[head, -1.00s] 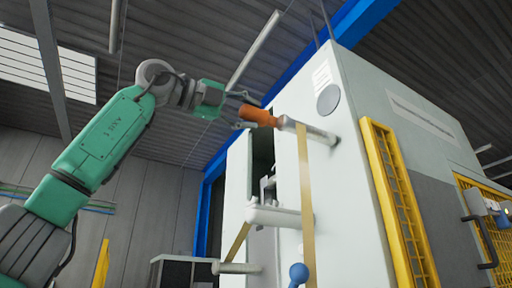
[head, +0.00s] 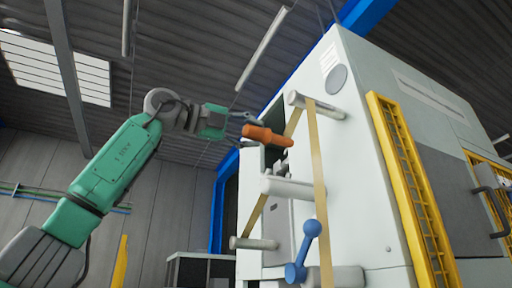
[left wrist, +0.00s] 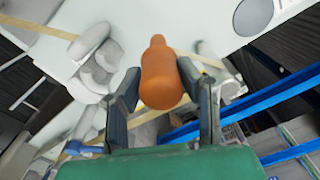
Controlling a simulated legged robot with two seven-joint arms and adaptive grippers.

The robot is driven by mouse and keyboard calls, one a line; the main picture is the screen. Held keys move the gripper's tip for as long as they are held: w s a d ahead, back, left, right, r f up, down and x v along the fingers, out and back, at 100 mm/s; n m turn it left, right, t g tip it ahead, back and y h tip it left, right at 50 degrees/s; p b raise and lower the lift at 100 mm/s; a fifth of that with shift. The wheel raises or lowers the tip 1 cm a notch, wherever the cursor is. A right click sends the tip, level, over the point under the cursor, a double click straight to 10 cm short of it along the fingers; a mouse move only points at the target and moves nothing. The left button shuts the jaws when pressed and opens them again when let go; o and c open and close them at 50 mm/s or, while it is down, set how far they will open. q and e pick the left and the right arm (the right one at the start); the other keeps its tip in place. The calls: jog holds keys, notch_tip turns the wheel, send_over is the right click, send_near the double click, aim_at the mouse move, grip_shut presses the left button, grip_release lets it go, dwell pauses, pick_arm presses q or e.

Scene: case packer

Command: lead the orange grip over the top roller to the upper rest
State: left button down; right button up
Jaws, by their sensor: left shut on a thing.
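My left gripper (head: 247,122) is shut on the orange grip (head: 267,136), which points right and slightly down from the fingers. In the head view the grip shows below and left of the top roller (head: 318,107), apart from it in the picture. The left wrist view shows the orange grip (left wrist: 163,78) between the two dark fingers. I cannot tell whether the band joins the grip. I cannot make out the upper rest for certain. My right gripper is not in view.
A middle roller (head: 300,188) and a lower left roller (head: 253,243) jut from the white machine (head: 370,160). A blue lever with ball ends (head: 303,255) stands low in front. A yellow guard (head: 408,190) is at the right. Left of the machine is open space.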

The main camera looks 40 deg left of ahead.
pick_arm(q)
jog(key=shift+w+a+f+b, duration=0.15)
jog(key=shift+a+f+b, duration=0.3)
jog(key=shift+f, duration=0.25)
jog(key=shift+w+a+f+b, duration=0.2)
jog(key=shift+a+f+b, duration=0.2)
jog(key=shift+f, duration=0.35)
jog(key=shift+w+a+f+b, duration=0.15)
jog(key=shift+a+f+b, duration=0.3)
jog(key=shift+f, duration=0.25)
jog(key=shift+f, duration=0.25)
jog(key=shift+s+a+f+b, duration=0.1)
jog(key=shift+s+f+b, duration=0.05)
jog(key=shift+f+b, duration=1.2)
jog(key=shift+r, duration=0.2)
grip_release()
jog(key=shift+s, duration=0.1)
jog(key=b+v, duration=0.1)
jog(key=v, duration=0.9)
